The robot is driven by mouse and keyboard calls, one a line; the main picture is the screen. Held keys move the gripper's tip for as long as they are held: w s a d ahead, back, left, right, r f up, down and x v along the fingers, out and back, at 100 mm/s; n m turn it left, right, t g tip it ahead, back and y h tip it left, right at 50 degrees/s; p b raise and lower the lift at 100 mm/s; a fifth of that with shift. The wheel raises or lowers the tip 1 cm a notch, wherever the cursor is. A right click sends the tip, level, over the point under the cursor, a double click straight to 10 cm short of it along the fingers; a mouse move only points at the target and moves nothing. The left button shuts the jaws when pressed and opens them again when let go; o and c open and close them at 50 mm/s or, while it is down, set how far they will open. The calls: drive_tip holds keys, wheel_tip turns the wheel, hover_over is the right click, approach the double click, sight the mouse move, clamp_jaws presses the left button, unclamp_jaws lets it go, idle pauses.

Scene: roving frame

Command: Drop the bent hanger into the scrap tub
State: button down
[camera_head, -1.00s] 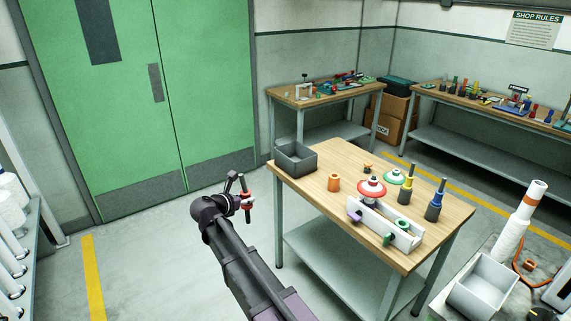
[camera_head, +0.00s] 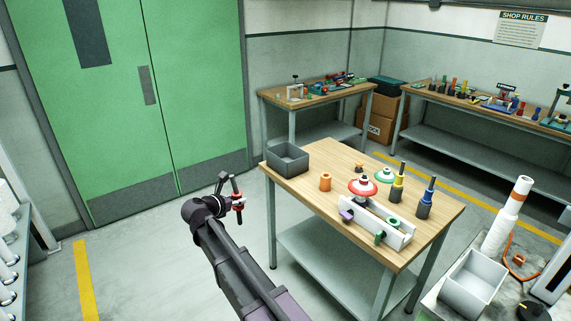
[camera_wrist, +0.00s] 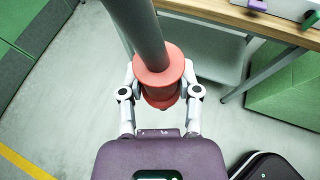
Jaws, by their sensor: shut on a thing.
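My gripper (camera_head: 237,203) is shut on a red flanged collar with a dark grey rod (camera_wrist: 147,38) standing out of it. I take this held piece for the hanger; I cannot tell clearly whether its rod is bent. In the wrist view my gripper (camera_wrist: 161,90) has a finger on each side of the red collar. The gripper is over open floor, left of the near table's left edge. A dark grey open tub (camera_head: 288,158) stands on that table's back left corner. A pale grey open bin (camera_head: 474,283) stands at lower right. Which one is the scrap tub is unclear.
The near wooden table (camera_head: 302,186) also bears an orange cylinder (camera_head: 325,182), a white rack (camera_head: 377,224), a red-topped piece (camera_head: 362,186) and yellow and blue rodded pieces. A green double door (camera_head: 120,90) is at left. Floor between door and table is clear.

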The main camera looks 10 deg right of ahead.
drive_tip(key=shift+r, duration=0.2)
wheel_tip(320, 180, up, 12)
drive_tip(key=p, duration=1.2)
drive_tip(key=shift+w+f, duration=0.15)
